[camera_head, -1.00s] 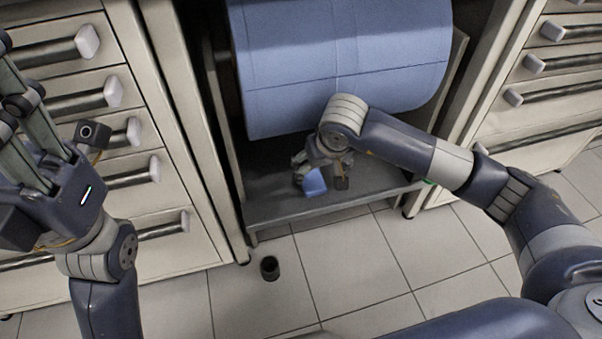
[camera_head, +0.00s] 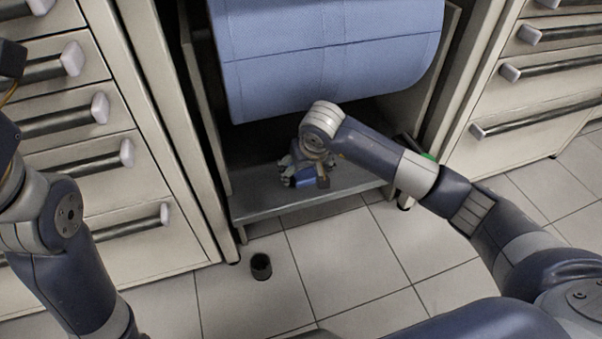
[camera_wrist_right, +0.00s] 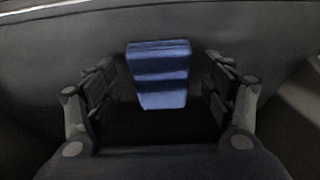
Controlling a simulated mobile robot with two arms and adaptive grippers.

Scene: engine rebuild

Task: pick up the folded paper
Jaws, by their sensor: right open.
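The folded paper (camera_wrist_right: 158,75) is a small blue piece with crosswise folds in the right wrist view. It lies between the two fingers of my right gripper (camera_wrist_right: 160,95), with dark gaps on both sides, so the fingers are apart from it. In the head view, the right gripper (camera_head: 308,176) reaches down at the grey shelf (camera_head: 350,185) under the large blue roll. Blue (camera_head: 304,177) shows among its fingers there, partly covered by them. My right gripper is open. My left arm is at the left edge, and its gripper fingers are out of the picture.
The large blue roll (camera_head: 330,60) hangs just above the right gripper. Drawer cabinets stand at left (camera_head: 85,165) and right (camera_head: 545,90), with protruding handles. A small dark cup (camera_head: 261,266) stands on the tiled floor, which is otherwise clear in front.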

